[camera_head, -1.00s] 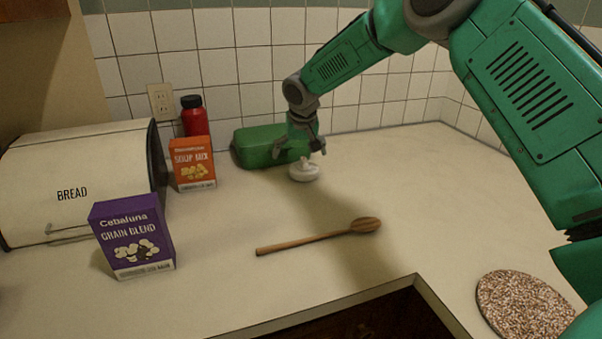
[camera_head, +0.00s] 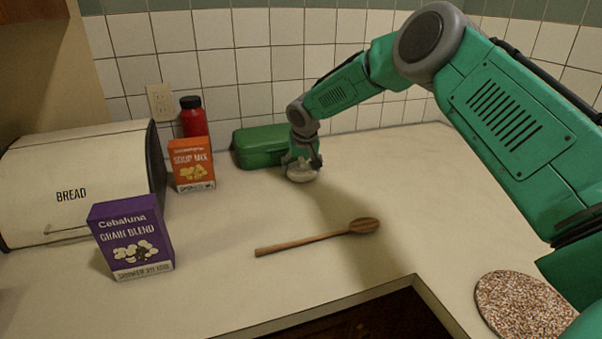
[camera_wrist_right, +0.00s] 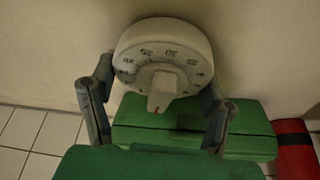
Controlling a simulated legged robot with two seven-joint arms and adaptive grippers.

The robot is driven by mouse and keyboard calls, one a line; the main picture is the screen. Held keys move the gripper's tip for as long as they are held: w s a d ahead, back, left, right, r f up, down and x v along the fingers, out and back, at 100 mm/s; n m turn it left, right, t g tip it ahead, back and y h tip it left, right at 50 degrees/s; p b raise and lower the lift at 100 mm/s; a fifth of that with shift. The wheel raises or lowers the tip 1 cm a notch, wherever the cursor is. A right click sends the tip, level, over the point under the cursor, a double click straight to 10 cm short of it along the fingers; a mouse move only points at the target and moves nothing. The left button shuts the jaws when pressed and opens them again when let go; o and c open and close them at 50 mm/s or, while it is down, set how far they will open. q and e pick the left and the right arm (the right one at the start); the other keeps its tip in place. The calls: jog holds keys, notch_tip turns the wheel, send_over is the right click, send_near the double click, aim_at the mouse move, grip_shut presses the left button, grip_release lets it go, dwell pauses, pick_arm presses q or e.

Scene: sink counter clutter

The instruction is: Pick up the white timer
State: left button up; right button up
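The white timer (camera_head: 301,173) sits on the counter in front of the green box, partly covered by my right gripper (camera_head: 302,162). The fingers of my right gripper (camera_wrist_right: 155,105) are spread, one on each side of the timer's lower part. They look open around it; whether they touch it I cannot tell. My left gripper is not in view.
A green box (camera_head: 262,146) stands right behind the timer. A soup mix box (camera_head: 192,165), a red bottle (camera_head: 193,118), a grain blend box (camera_head: 132,238) and a bread bin (camera_head: 75,180) are to the left. A wooden spoon (camera_head: 315,238) lies in front; a speckled round mat (camera_head: 522,303) is at right.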

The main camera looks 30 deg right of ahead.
jog(key=shift+d+f, duration=0.1)
jog(key=shift+f, duration=0.05)
jog(key=shift+c, duration=0.7)
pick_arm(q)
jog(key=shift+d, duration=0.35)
pick_arm(e)
jog(key=shift+s+d+f, duration=0.1)
jog(key=shift+d+f, duration=0.05)
jog(key=shift+d, duration=0.1)
